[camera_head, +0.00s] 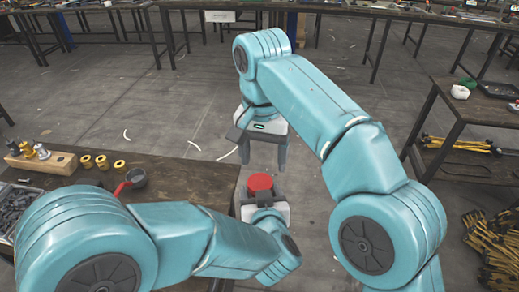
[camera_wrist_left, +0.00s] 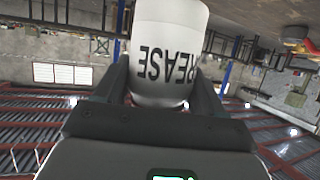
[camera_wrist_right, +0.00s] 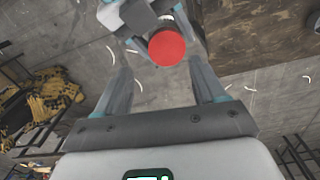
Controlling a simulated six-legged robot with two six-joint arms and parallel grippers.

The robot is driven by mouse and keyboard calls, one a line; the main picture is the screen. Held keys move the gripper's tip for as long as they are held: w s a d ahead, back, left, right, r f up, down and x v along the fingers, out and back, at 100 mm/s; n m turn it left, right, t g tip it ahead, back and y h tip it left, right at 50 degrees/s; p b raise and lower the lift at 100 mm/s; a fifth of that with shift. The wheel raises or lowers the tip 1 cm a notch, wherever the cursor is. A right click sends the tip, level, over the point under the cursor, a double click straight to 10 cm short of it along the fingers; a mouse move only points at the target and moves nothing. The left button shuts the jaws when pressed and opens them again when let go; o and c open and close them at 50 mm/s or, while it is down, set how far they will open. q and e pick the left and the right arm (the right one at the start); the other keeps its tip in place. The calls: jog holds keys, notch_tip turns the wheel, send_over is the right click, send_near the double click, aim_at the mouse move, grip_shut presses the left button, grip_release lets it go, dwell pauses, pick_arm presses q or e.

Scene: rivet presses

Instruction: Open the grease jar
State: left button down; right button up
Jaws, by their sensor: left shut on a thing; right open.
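The grease jar is white with "GREASE" lettering, upside down in the left wrist view (camera_wrist_left: 168,45). Its red lid (camera_head: 260,182) is on top in the head view, beyond the bench edge. My left gripper (camera_head: 264,207) is shut on the jar's body. The jar body is mostly hidden under the lid in the head view. My right gripper (camera_head: 265,162) points down, open and empty, just above the lid. In the right wrist view the red lid (camera_wrist_right: 167,47) shows between and beyond the open fingers (camera_wrist_right: 160,75), apart from them.
A shelf table (camera_head: 470,112) stands at right. Bare floor lies between.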

aim_at(260, 182)
jog(key=m, duration=0.1)
jog(key=r+m, duration=0.1)
jog(key=shift+a+m, duration=0.15)
jog(key=shift+m, duration=0.15)
jog(key=shift+w+a, duration=0.15)
jog(key=shift+a+f, duration=0.15)
jog(key=shift+f, duration=0.4)
notch_tip(260, 182, down, 7)
jog(key=shift+r, duration=0.1)
jog(key=shift+c, duration=0.3)
